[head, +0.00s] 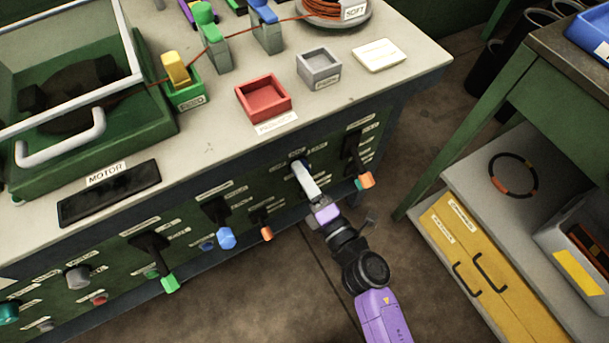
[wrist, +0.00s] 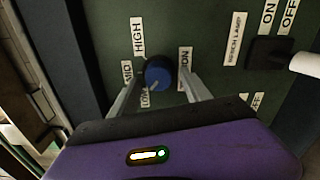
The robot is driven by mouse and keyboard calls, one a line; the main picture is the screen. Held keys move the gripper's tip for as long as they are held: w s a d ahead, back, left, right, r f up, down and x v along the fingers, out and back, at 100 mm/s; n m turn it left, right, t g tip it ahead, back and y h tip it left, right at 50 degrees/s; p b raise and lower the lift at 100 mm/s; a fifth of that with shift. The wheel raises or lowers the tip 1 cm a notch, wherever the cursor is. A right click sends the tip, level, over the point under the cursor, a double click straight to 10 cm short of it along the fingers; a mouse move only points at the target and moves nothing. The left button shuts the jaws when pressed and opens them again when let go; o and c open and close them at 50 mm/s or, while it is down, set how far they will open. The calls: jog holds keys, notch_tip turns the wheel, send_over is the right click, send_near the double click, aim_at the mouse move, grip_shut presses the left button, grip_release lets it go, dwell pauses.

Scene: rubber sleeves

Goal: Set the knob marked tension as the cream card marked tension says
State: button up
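In the wrist view a blue round knob (wrist: 158,72) sits on the dark green panel. Labels around it read HIGH, MID and LOW; a label on its right, partly hidden by a finger, ends in "SION". A pale mark on the knob's lower part appears to lie on the LOW side, but is hard to read. My gripper (wrist: 160,75) has a finger on either side of the knob, with small gaps seeming to show. In the head view my gripper (head: 303,175) is at the panel and mostly hides the knob. A cream card (head: 379,55) lies on the bench top, its writing too small to read.
A black switch (wrist: 268,52) with a white lever, labelled ON and OFF, is right of the knob. Other knobs and levers line the panel. A red tray (head: 264,97) and grey tray (head: 319,68) stand on the bench. A green table (head: 500,70) stands at right.

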jog(key=shift+d, duration=0.1)
jog(key=v, duration=0.7)
jog(key=shift+s+d, duration=0.15)
jog(key=shift+s, duration=0.15)
dwell(0.8)
jog(key=s+d+r+m+h+p, duration=0.5)
jog(key=s+d+r+m, duration=0.4)
jog(key=s+r+m, duration=0.2)
jog(key=s+d+r+m+h+p, duration=0.5)
jog(key=s+d+r+m, duration=0.4)
jog(key=m, duration=0.7)
jog(key=r+v, duration=0.1)
jog(key=v, duration=0.4)
jog(key=shift+d, duration=0.3)
